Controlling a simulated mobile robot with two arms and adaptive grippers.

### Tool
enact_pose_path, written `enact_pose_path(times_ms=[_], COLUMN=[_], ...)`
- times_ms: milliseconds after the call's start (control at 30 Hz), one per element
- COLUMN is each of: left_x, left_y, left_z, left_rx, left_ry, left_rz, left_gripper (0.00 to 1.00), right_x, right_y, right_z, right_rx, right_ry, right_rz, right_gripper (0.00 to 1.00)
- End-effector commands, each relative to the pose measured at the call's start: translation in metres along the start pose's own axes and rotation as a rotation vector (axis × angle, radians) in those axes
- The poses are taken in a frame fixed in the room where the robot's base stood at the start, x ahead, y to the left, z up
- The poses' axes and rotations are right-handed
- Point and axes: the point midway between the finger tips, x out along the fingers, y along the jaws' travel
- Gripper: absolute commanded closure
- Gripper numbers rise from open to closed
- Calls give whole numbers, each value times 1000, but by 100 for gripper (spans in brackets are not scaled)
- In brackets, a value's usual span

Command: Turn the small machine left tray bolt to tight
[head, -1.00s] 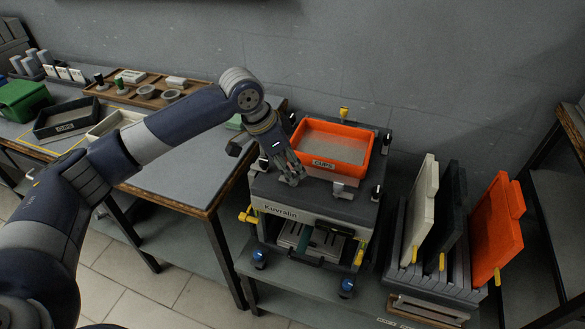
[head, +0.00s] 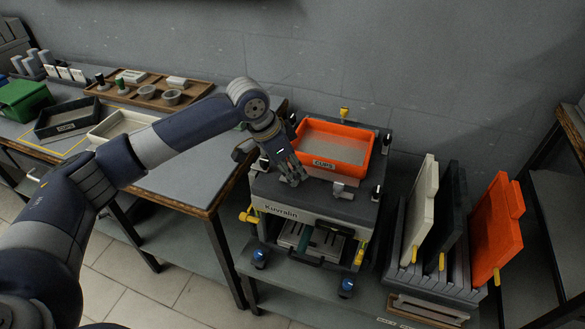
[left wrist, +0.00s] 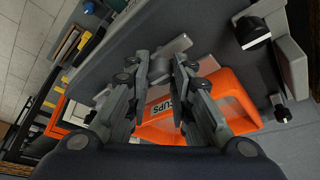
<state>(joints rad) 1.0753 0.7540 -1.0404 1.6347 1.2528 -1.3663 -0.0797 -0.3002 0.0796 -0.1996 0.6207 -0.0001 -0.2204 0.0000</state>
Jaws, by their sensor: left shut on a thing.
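The small machine (head: 320,207), marked Kuvralin, stands on a grey bench with an orange CUPS tray (head: 335,165) on top. My left gripper (head: 294,179) points down at the machine top by the tray's front left corner. Its fingers are shut on the left tray bolt, a small grey piece mostly hidden by them in the head view. In the left wrist view the grey bolt (left wrist: 168,50) shows between the fingertips (left wrist: 161,58), close to the orange tray. A similar grey bolt (head: 342,188) sits at the tray's front right. My right gripper is not in view.
Black knobs stand at the machine's corners, one (head: 377,193) at the right. A rack at the right holds white, black and orange panels (head: 497,230). A table (head: 190,180) with trays and a green bin (head: 22,100) is at the left. The wall is close behind.

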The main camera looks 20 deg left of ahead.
Motion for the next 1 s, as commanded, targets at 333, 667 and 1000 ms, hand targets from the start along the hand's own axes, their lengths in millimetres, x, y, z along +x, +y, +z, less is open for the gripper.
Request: enact_pose_path(times_ms=[333, 667, 1000], left_x=[-5, -2, 2], left_y=[0, -2, -4], left_z=[-2, -2, -3], left_rx=[148, 426, 727], left_ry=[-2, 1, 3], left_rz=[68, 183, 306], left_gripper=[100, 100, 100], right_x=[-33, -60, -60], right_y=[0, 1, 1], right_z=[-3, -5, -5], right_rx=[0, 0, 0], right_ry=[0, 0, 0], right_rz=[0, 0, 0], right_gripper=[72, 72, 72])
